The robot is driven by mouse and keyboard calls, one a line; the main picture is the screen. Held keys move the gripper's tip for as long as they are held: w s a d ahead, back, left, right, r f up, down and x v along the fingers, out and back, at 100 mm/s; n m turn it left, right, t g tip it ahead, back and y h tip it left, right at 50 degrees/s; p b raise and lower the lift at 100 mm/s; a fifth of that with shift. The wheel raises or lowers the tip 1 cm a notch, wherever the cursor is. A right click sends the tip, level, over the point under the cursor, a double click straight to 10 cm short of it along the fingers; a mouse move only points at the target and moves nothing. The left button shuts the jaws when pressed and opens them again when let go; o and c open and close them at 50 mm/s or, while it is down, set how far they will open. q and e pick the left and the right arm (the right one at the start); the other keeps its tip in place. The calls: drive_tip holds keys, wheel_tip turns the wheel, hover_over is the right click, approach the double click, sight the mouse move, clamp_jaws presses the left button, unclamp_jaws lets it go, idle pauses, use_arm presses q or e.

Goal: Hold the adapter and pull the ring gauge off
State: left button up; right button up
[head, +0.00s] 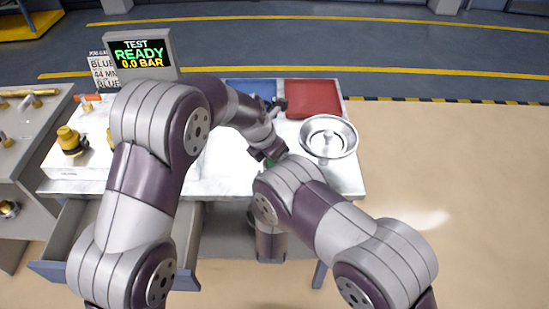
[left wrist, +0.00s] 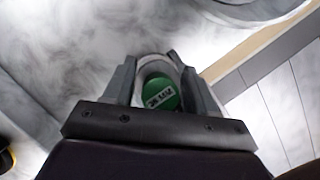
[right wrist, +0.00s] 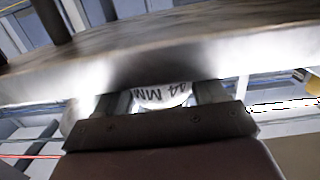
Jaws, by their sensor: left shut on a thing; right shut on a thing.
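My left gripper (head: 268,152) reaches over the front part of the white worktop. In the left wrist view it (left wrist: 160,78) is shut on the adapter, which shows a green round face (left wrist: 161,94) with a small white label, inside a pale rim. A bit of green also shows below the gripper in the head view. In the right wrist view my right gripper (right wrist: 162,98) is shut on the ring gauge (right wrist: 163,95), a whitish curved piece marked "44 MM". The right fingers are hidden in the head view. I cannot tell whether gauge and adapter touch.
A round metal bowl (head: 328,137) stands right of the grippers. A red tray (head: 312,98) and a blue tray (head: 250,87) lie behind. A test display (head: 143,54) reads "READY 0.0 BAR". A pale slab edge (right wrist: 150,72) crosses close above the right gripper. An open drawer (head: 60,240) juts out front left.

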use_arm(q)
wheel_tip(320, 180, up, 14)
idle(0.5)
drive_tip(key=shift+f, duration=0.1)
use_arm(e)
drive_tip(key=o, duration=1)
drive_tip(key=shift+s, duration=0.1)
use_arm(q)
drive_tip(key=shift+f, duration=0.1)
use_arm(e)
drive_tip(key=s, duration=0.7)
drive_tip(key=shift+s+r, duration=0.2)
drive_tip(key=shift+r, duration=0.05)
